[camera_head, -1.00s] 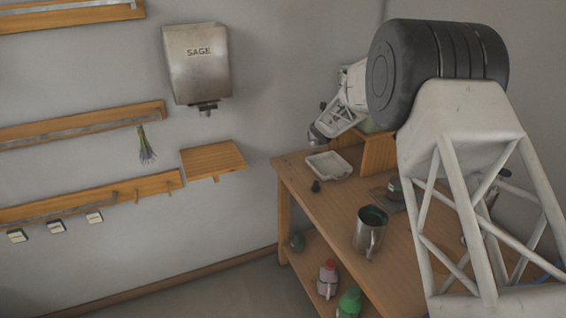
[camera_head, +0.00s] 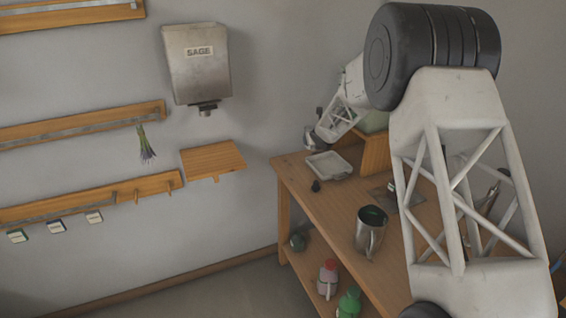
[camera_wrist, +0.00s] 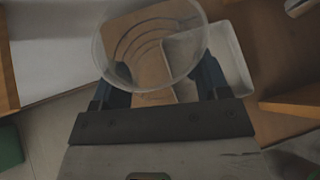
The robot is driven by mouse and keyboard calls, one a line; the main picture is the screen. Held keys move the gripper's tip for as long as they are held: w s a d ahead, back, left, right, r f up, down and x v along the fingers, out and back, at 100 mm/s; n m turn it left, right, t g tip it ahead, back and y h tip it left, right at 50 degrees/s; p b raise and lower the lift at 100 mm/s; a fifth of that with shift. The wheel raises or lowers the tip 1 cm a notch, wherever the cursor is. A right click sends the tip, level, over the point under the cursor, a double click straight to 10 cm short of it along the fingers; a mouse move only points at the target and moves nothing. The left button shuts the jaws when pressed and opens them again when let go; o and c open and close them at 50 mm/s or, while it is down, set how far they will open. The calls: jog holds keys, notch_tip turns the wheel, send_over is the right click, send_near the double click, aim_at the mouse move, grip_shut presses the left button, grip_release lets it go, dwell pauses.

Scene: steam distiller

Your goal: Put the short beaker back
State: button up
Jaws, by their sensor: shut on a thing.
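The short beaker (camera_wrist: 130,50) is clear, with curved marks on its wall and a round rim towards the wrist camera. My gripper (camera_wrist: 163,85) is shut on it, with one dark finger on each side. In the head view my gripper (camera_head: 314,138) is small and far off, over the far left corner of the wooden table (camera_head: 340,203); I cannot make out the beaker there. In the wrist view a white tray (camera_wrist: 236,62) lies below and to the right of the beaker, partly seen through its clear wall. The tray (camera_head: 329,168) also shows on the table.
A metal jug (camera_head: 369,232) with green contents stands on the table. A small black knob-like thing (camera_head: 315,187) lies by the tray. A raised wooden stand (camera_head: 375,153) is behind it. A small wall shelf (camera_head: 212,159) is bare. Bottles (camera_head: 328,279) stand on the lower shelf.

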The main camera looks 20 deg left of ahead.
jog(key=shift+s+a+f+n+g+y, duration=0.75)
jog(key=shift+s+a+f+n+y, duration=0.35)
jog(key=shift+s+f, duration=0.3)
jog(key=shift+s+a+f+n+g+y, duration=0.9)
jog(key=shift+s+a+f+y, duration=0.3)
jog(key=shift+f, duration=0.25)
jog(key=shift+s+a+f+n+g+y, duration=0.65)
jog(key=shift+s+a+f+n+y, duration=0.4)
jog(key=shift+s+f, duration=0.4)
jog(key=shift+w, duration=0.1)
jog(key=shift+w+a+f, duration=0.25)
jog(key=shift+w+a, duration=1.05)
jog(key=shift+w, duration=1)
jog(key=shift+w+a+f, duration=0.25)
jog(key=shift+w+a, duration=1.1)
jog(key=shift+w, duration=1)
jog(key=shift+w+a+f, duration=0.25)
jog(key=shift+w+a, duration=1.05)
jog(key=shift+w, duration=1)
jog(key=shift+f, duration=1.8)
jog(key=shift+f, duration=0.1)
jog(key=o, duration=1.1)
